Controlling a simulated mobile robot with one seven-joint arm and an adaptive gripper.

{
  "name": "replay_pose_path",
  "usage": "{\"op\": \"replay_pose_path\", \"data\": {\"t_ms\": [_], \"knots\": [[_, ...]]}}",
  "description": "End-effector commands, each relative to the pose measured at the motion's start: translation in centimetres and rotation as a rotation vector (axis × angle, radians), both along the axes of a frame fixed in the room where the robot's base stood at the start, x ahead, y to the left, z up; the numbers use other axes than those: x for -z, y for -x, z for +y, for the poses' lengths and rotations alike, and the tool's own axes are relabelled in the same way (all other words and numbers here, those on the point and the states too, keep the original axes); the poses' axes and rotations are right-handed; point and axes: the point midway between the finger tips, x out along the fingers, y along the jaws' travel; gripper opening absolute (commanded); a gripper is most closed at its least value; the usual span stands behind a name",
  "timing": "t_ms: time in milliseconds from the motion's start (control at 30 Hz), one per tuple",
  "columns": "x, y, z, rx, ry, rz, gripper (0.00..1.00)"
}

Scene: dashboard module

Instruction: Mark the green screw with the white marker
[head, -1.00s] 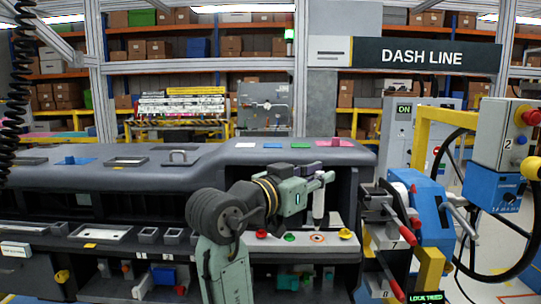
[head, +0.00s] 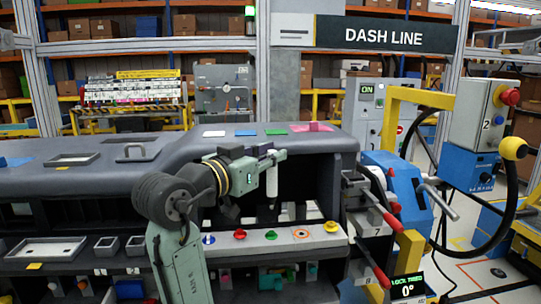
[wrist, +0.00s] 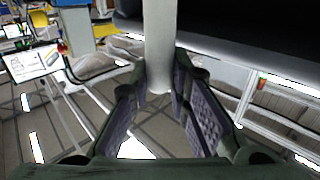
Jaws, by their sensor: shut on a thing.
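My gripper (head: 271,182) is shut on the white marker (wrist: 161,40), which runs as a pale cylinder between the dark finger pads in the wrist view. In the head view the gripper hangs over the front ledge, in line above the green screw (head: 271,235). The marker points down there, its lower end hard to make out against the dark opening. It appears clear of the screw.
A yellow screw (head: 331,227) and a blue one (head: 208,239) are on the same ledge. The dashboard top (head: 300,142) overhangs behind the gripper. A red-handled clamp (head: 380,215) and blue machine (head: 402,195) stand at the right.

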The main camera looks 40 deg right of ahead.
Motion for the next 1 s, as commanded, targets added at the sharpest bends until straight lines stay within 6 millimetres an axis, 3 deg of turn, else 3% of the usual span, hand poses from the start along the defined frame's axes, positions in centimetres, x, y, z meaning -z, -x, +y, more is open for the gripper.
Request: {"op": "replay_pose_path", "data": {"t_ms": [700, 1000], "knots": [[4.7, 0.0, 0.1, 0.0, 0.0, 0.0, 0.0], [5.4, 0.0, 0.1, -0.001, 0.0, 0.0, 0.0]]}}
